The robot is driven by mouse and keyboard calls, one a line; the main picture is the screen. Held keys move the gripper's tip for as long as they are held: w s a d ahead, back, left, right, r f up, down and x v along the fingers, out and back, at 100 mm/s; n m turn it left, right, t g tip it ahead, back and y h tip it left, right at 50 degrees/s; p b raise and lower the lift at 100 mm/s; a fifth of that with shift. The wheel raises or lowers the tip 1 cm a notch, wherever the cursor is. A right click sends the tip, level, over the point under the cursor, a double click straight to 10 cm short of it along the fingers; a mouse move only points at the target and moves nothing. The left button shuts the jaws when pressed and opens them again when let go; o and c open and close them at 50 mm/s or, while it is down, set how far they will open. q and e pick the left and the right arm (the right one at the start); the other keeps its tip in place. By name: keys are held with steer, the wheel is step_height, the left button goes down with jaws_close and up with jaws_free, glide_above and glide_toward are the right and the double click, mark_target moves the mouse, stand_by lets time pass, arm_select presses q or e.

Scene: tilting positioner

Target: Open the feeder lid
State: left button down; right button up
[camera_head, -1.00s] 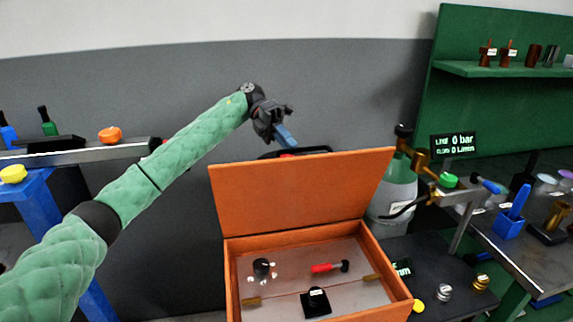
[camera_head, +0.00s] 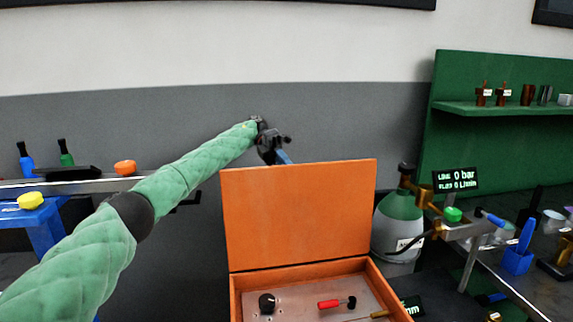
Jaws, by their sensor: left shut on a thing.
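The orange lid (camera_head: 298,215) stands raised, nearly upright, at the back edge of the open orange box (camera_head: 236,297), which I take for the feeder. My left gripper (camera_head: 277,150) is at the lid's top edge, left of its middle. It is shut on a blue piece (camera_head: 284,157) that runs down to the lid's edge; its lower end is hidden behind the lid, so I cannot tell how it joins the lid. My right gripper is not in view.
Inside the box lie a black knob (camera_head: 267,303) and a red-handled part (camera_head: 332,303). A green and grey gas cylinder (camera_head: 398,222) stands close to the right of the lid. A bench with a blue holder (camera_head: 517,262) is farther right. The wall behind the lid is clear.

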arm_select(q)
steer(key=shift+w+a+f, duration=0.2)
steer(key=shift+f, duration=0.6)
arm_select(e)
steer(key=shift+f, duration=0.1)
arm_select(q)
steer(key=c, duration=1.8)
jaws_free()
steer(key=o, duration=0.3)
steer(key=shift+w+f, duration=0.2)
steer(key=shift+w, duration=0.1)
steer(key=shift+o, duration=0.5)
steer(key=shift+w+f, duration=0.2)
steer(key=shift+w, duration=0.15)
steer(key=shift+c, duration=0.2)
steer(key=shift+s+d+r, duration=0.1)
steer(key=shift+s+r, duration=0.05)
steer(key=shift+r, duration=0.1)
steer(key=shift+c, duration=0.3)
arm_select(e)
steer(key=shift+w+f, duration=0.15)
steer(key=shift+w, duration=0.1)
arm_select(q)
steer(key=shift+r, duration=0.1)
